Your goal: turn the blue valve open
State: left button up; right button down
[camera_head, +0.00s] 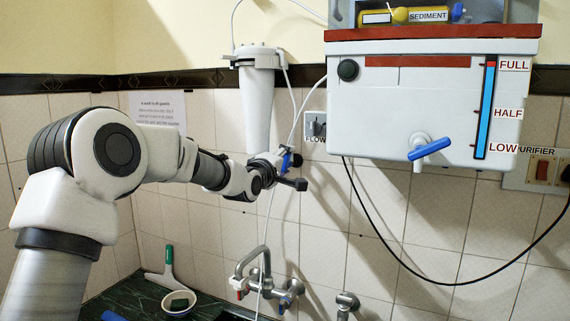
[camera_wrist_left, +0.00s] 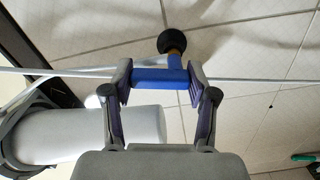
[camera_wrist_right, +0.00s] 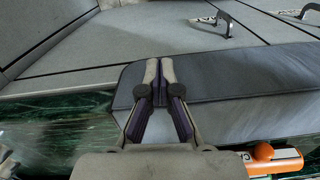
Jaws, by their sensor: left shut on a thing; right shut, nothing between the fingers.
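The blue valve handle (camera_wrist_left: 160,79) is a short bar on a brass stem with a round black knob (camera_wrist_left: 172,41) behind it. My left gripper (camera_wrist_left: 160,72) is shut on this bar, one finger at each end of it. In the head view the blue handle (camera_head: 286,159) shows small at my left gripper (camera_head: 284,172), in front of the tiled wall to the right of the white filter cylinder (camera_head: 258,108). My right gripper (camera_wrist_right: 160,72) is shut and empty in the right wrist view, above a grey panel.
The white purifier tank (camera_head: 390,110) hangs at right, with a separate blue-handled tap (camera_head: 430,150). A thin white tube runs past the valve. A wall faucet (camera_head: 255,265) and a small bowl (camera_head: 179,303) are below. An orange object (camera_wrist_right: 264,152) lies at lower right in the right wrist view.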

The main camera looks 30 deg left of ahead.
pick_arm(q)
jog(key=shift+a+r+n, duration=0.15)
jog(key=shift+n, duration=0.55)
jog(key=shift+a+r+n, duration=0.1)
jog(key=shift+r+n, duration=0.05)
jog(key=shift+n, duration=0.55)
jog(key=o, duration=1.2)
jog(key=shift+w, duration=0.15)
jog(key=shift+c, duration=0.2)
jog(key=shift+w+d+f, duration=0.15)
jog(key=shift+d+f, duration=0.05)
jog(key=s, duration=1.2)
jog(key=shift+d, duration=0.35)
jog(key=shift+w+f, duration=0.1)
